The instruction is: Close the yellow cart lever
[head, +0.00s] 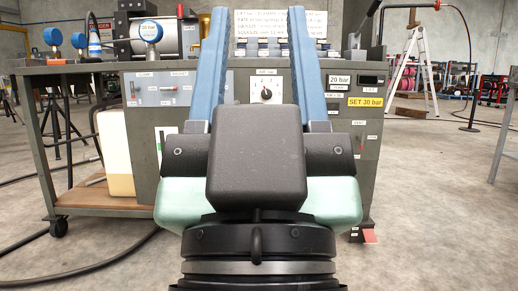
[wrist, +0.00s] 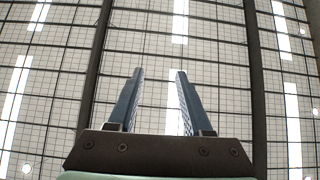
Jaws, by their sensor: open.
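My gripper (head: 258,12) stands upright in the middle of the head view, with its two blue fingers wide apart and nothing between them. In the wrist view the open gripper (wrist: 159,73) points up at the ceiling, also empty. Behind it stands a grey wheeled test cart (head: 90,68) with a control panel. I cannot make out a yellow lever for certain. A small handle with a red part (head: 167,89) is on the panel left of my gripper. My gripper hides part of the panel's middle and lower front.
Blue gauges (head: 151,31) stand on the cart's top at left. A yellow "SET 30 bar" label (head: 365,102) is on its right side. A ladder (head: 415,70) stands behind at right. A black hose (head: 95,268) lies on the floor at left. The floor at right is mostly clear.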

